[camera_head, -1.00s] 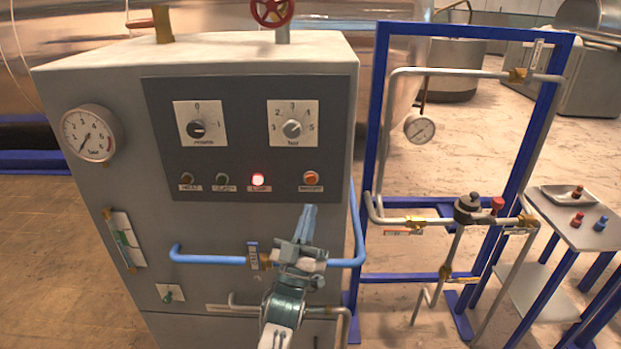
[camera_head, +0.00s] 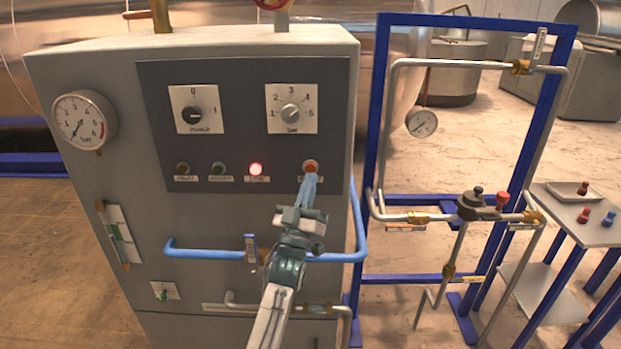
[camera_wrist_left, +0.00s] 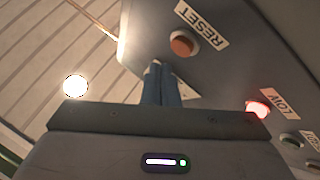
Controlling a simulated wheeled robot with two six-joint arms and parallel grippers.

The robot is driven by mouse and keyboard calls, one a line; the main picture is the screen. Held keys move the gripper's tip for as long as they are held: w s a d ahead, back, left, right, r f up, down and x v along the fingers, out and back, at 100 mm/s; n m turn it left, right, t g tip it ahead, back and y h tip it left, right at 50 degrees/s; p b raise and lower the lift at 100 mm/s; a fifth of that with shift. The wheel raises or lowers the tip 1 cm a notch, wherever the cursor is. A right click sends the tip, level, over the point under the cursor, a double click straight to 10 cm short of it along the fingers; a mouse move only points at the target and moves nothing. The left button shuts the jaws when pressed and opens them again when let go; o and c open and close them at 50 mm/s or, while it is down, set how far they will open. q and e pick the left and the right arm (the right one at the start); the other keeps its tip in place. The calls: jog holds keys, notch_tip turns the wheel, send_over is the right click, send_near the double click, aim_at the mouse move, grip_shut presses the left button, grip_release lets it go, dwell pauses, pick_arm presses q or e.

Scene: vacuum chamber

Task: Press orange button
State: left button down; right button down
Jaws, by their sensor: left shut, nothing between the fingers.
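The orange button (camera_head: 310,166) is a round cap at the right end of the row on the dark control panel (camera_head: 240,95). It also shows in the left wrist view (camera_wrist_left: 183,43), beside a label reading RESET. My left gripper (camera_head: 310,180) has its blue fingers together and empty, with the tips just below the button in the head view. In the wrist view the fingertips (camera_wrist_left: 155,66) appear close to the button with a small gap in the picture; whether they touch the panel is unclear. My right gripper is not in view.
A lit red lamp (camera_head: 256,169) and two dark indicators sit left of the button. Two knobs (camera_head: 291,113) are above it. A blue pipe handle (camera_head: 205,252) crosses the cabinet below. A blue frame (camera_head: 378,120) with pipes stands right of the cabinet.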

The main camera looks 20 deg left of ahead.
pick_arm(q)
jog(key=shift+w+a, duration=0.15)
jog(key=shift+w, duration=0.4)
dwell(1.1)
dwell(0.6)
jog(key=shift+w+a+b, duration=0.15)
jog(key=shift+w+b, duration=0.15)
jog(key=shift+w, duration=0.1)
